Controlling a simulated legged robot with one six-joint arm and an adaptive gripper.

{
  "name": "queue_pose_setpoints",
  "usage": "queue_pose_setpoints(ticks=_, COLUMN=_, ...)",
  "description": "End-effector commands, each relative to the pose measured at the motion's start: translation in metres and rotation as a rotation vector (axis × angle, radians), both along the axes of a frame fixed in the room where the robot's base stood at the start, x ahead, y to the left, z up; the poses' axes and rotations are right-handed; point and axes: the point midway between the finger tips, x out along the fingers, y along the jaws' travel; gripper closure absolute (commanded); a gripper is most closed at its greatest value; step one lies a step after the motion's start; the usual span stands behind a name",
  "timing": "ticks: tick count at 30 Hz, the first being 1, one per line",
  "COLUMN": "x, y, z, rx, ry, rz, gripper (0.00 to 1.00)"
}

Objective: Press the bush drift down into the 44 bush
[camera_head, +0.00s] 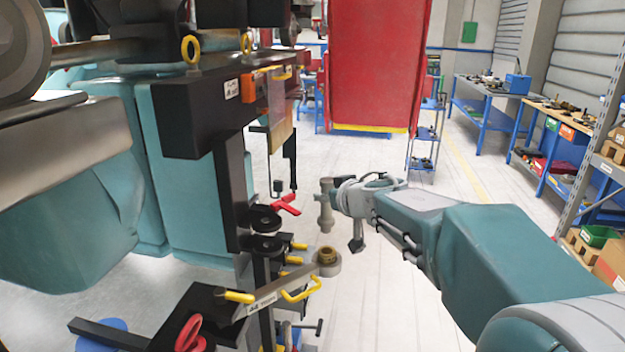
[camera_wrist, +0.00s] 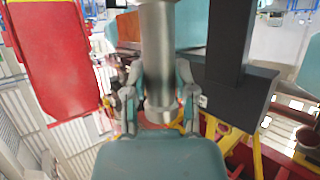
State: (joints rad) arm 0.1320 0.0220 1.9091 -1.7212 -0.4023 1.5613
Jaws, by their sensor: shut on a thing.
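The bush drift (camera_head: 325,213) is a grey stepped cylinder, upright in my gripper (camera_head: 335,197). In the wrist view the drift (camera_wrist: 158,50) stands between the two teal fingers of my gripper (camera_wrist: 158,108), which are shut on it. The 44 bush (camera_head: 327,255) is a brass-coloured ring in the round grey eye at the end of the labelled arm (camera_head: 265,299). In the head view the drift's lower end appears above the bush, with a visible gap between them. The bush cannot be made out in the wrist view.
A black bracket (camera_head: 205,95) and upright post stand left of my gripper, with black discs (camera_head: 265,221) and yellow handles nearby. A yellow handle (camera_head: 301,290) sits beside the bush eye.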

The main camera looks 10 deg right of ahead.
Motion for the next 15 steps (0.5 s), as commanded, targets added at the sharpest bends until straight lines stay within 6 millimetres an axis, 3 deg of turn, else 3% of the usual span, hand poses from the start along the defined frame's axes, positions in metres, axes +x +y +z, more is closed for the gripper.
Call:
queue_pose_setpoints(ticks=5, x=-0.002, y=-0.004, z=0.009, rx=0.001, ry=-0.002, rz=-0.015, gripper=1.00)
queue_pose_setpoints(ticks=15, x=-0.001, y=-0.001, z=-0.012, rx=0.000, ry=0.003, rz=-0.013, gripper=1.00)
